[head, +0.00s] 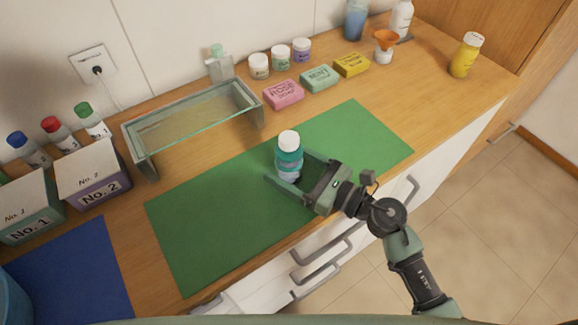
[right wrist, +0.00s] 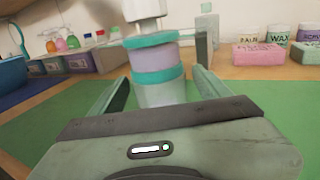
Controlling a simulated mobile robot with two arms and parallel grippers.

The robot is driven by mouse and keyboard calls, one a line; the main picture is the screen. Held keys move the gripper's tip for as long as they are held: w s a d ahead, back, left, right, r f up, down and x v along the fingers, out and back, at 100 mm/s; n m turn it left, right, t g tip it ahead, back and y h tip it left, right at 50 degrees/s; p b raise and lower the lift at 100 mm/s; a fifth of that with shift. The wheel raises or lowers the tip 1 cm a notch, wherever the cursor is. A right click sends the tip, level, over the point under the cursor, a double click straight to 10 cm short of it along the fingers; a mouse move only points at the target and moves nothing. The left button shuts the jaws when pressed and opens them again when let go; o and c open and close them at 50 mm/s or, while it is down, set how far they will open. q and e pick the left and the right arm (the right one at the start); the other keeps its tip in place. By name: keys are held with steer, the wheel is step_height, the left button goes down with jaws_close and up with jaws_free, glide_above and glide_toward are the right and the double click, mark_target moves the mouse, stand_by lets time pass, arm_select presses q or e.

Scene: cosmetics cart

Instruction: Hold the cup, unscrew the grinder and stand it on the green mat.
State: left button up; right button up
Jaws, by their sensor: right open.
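A slim upright stack with a white top, teal bands and a lavender band between them stands on the green mat (head: 215,225). Its upper part looks like the grinder (head: 289,140) and its pale lower part like the cup (right wrist: 160,94); I cannot tell exactly where they join. My right gripper (head: 287,168) is open, with one finger on each side of the lower part. In the right wrist view the stack stands between the fingers, and a gap shows on at least the left side. My left gripper is not in view.
A glass-sided tray (head: 150,170) stands behind the mat. Pink (head: 283,94), mint and yellow boxes stand behind right, with several jars behind them. Boxes No. 1 and No. 2 (head: 92,180) and a blue mat (head: 75,270) are at left. The mat's right part is clear.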

steer(key=c, duration=1.6)
steer(key=shift+r, duration=0.1)
step_height(320, 180, up, 20)
steer(key=p, duration=0.5)
steer(key=o, duration=0.8)
jaws_close()
